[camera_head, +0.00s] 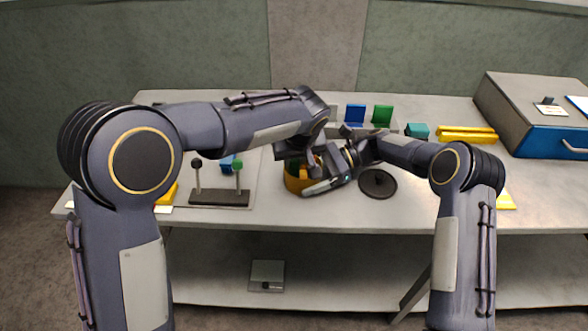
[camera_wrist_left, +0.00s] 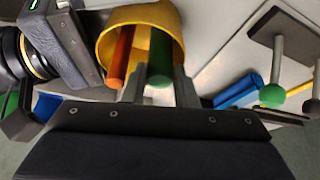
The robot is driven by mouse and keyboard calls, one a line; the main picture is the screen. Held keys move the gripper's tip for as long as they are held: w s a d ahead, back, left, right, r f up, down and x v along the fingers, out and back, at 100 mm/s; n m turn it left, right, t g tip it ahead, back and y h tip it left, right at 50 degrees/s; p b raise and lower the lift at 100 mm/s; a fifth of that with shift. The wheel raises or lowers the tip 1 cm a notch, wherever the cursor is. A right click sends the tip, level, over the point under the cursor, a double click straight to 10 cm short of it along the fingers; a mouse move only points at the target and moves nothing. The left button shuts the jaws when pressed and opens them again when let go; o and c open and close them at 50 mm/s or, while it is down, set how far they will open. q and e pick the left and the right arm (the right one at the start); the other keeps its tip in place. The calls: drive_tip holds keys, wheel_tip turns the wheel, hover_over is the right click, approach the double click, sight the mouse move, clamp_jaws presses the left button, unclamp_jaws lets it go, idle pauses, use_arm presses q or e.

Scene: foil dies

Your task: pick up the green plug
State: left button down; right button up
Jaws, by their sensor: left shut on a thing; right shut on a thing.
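The green plug (camera_wrist_left: 160,62) is a green rod standing in a yellow cup (camera_wrist_left: 168,18), beside an orange rod (camera_wrist_left: 122,55). My left gripper (camera_wrist_left: 159,84) is shut on the green plug, with one finger on each side of it. In the head view the yellow cup (camera_head: 295,186) stands on the table near its front edge, and my left wrist partly hides it. My right gripper (camera_head: 318,187) is at the cup's right side and shut on the cup; its exact contact is partly hidden.
A dark round disc (camera_head: 377,184) lies right of the cup. A dark stand (camera_head: 219,198) with black- and green-knobbed posts is at the left. Blue and green blocks (camera_head: 382,115), yellow bars (camera_head: 466,135) and a grey-blue cabinet (camera_head: 540,110) are behind and right.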

use_arm(q)
drive_tip(key=shift+r, duration=0.1)
wheel_tip(320, 180, up, 10)
idle(0.4)
use_arm(e)
drive_tip(key=o, duration=0.6)
